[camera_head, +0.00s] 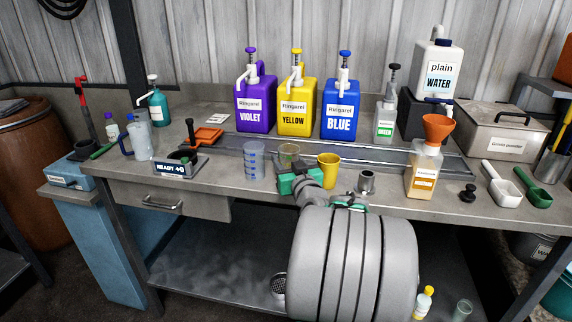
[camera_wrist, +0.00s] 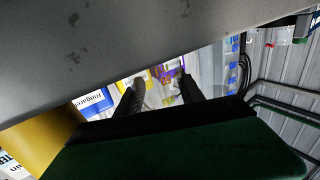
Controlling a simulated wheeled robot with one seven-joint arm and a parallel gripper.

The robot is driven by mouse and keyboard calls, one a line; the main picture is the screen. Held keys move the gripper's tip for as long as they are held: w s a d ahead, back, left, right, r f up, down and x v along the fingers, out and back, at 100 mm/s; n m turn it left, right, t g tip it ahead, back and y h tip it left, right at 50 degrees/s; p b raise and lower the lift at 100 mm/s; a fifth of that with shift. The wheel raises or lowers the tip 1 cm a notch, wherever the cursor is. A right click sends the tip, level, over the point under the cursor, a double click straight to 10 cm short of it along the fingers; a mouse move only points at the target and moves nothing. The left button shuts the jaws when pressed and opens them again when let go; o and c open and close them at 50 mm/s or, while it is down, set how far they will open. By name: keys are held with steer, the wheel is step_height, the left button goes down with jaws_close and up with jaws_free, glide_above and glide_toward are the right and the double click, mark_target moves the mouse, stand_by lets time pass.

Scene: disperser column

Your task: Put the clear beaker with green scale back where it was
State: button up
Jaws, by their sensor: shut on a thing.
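The clear beaker with green scale (camera_head: 289,152) is at the front middle of the bench in the head view, just beyond my gripper (camera_head: 291,170). My gripper is shut on it, and the green gripper body hides its lower part. In the wrist view my two dark fingers (camera_wrist: 160,88) stand apart with clear, see-through material between them. Whether the beaker's base touches the bench cannot be told.
A clear beaker with blue scale (camera_head: 254,162) stands close on the left, a yellow cup (camera_head: 328,172) close on the right. A metal cup (camera_head: 366,182) is farther right. Behind are a metal rail (camera_head: 350,155) and violet (camera_head: 256,100), yellow (camera_head: 297,105) and blue (camera_head: 341,108) dispensers.

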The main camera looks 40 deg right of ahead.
steer(key=shift+f, duration=0.1)
steer(key=o, duration=1.3)
steer(key=shift+o, duration=0.2)
steer(key=shift+r, duration=0.35)
steer(key=b+v, duration=0.1)
steer(key=v, duration=1.1)
steer(key=shift+f, duration=0.25)
